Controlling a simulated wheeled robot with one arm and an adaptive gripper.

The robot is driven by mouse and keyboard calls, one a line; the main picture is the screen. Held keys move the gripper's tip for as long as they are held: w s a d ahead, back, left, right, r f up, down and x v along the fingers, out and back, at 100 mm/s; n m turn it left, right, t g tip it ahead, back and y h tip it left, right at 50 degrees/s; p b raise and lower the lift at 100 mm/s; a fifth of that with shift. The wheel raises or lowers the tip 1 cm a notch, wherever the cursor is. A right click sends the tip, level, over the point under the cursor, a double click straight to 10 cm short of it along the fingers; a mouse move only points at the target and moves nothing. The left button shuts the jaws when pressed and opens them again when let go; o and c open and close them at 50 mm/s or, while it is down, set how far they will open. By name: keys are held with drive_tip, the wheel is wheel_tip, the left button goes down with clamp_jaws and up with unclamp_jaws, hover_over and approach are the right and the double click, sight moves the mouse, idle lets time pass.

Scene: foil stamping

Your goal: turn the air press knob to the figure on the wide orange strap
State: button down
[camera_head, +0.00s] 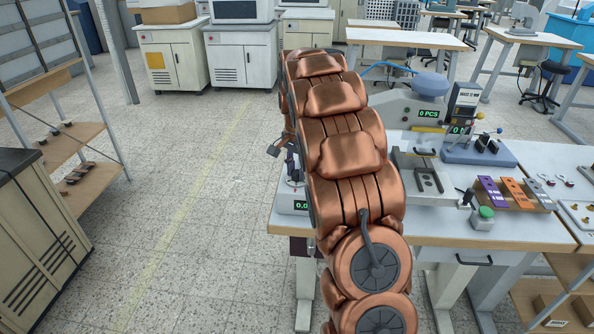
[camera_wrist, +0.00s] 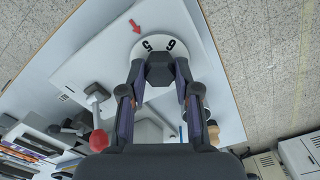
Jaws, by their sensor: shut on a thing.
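In the wrist view my gripper (camera_wrist: 159,76) is shut on the dark knob (camera_wrist: 159,67), with one finger on each side. The knob sits on a white dial (camera_wrist: 188,28) with dark figures; a 5 and a 6 show, and the rest is hidden by the knob and fingers. A red arrow (camera_wrist: 136,26) beside the dial points toward the 5 side. In the head view my arm hides the knob. The orange strap (camera_head: 515,193) lies on the rack at the right of the table; its figure is too small to read.
A display (camera_head: 301,206) reading about 0.0 shows left of my arm. The stamping press (camera_head: 429,97) stands right of it, with a 0 PCS display. A purple strap (camera_head: 492,191) lies beside the orange one. A green button (camera_head: 486,212) sits near the table's front edge.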

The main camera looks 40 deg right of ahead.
sight(297, 172)
idle(0.3)
drive_tip(key=c, duration=0.8)
unclamp_jaws()
drive_tip(key=shift+r, duration=0.1)
wheel_tip(297, 172, up, 12)
drive_tip(key=shift+f, duration=0.1)
idle(0.4)
